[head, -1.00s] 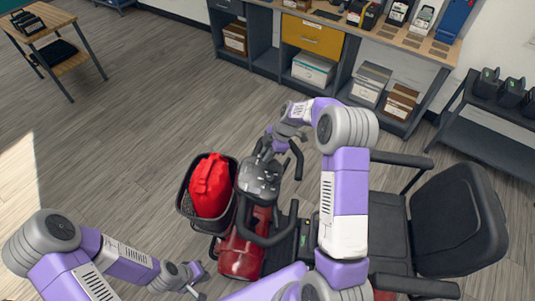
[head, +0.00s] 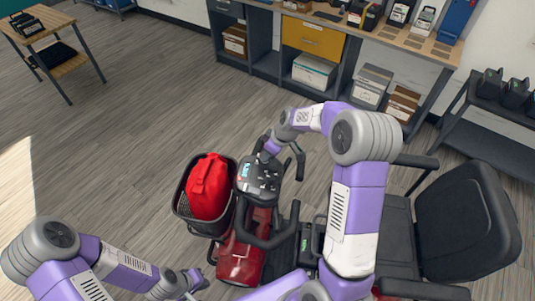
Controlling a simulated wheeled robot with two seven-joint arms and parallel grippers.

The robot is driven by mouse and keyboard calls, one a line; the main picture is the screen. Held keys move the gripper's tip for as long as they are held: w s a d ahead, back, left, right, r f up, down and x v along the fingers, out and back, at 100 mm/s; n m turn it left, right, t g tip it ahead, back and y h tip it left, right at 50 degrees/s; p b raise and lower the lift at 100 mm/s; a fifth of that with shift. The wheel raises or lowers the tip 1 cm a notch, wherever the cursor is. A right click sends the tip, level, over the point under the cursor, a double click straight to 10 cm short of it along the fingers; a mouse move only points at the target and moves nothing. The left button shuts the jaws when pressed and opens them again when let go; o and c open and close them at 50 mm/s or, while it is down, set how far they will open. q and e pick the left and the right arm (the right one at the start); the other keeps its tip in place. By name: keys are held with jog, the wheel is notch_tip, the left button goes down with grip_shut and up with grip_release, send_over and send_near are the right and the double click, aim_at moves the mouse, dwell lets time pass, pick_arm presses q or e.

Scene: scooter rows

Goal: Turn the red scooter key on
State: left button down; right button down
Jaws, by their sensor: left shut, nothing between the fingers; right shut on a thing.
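The red scooter (head: 241,263) stands in front of me, with its dark control console (head: 259,177) facing up. A small blue-lit display (head: 245,171) shows on the console's left side. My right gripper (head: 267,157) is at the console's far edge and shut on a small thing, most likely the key. The key itself is too small and covered to make out. My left gripper (head: 198,281) is shut and empty, low at the left of the scooter's red front.
A black basket (head: 181,211) with a red bag (head: 208,187) hangs at the scooter's front. The black seat (head: 465,225) is at the right. A workbench (head: 395,35) with boxes stands at the back. The floor at the left is open.

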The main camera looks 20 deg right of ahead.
jog(key=shift+m, duration=1.1)
jog(key=shift+h, duration=0.3)
jog(key=c, duration=1.1)
grip_release()
jog(key=p+v, duration=0.1)
jog(key=v, duration=0.6)
jog(key=shift+s+d+r, duration=0.1)
jog(key=shift+s+r, duration=0.1)
jog(key=shift+r, duration=0.05)
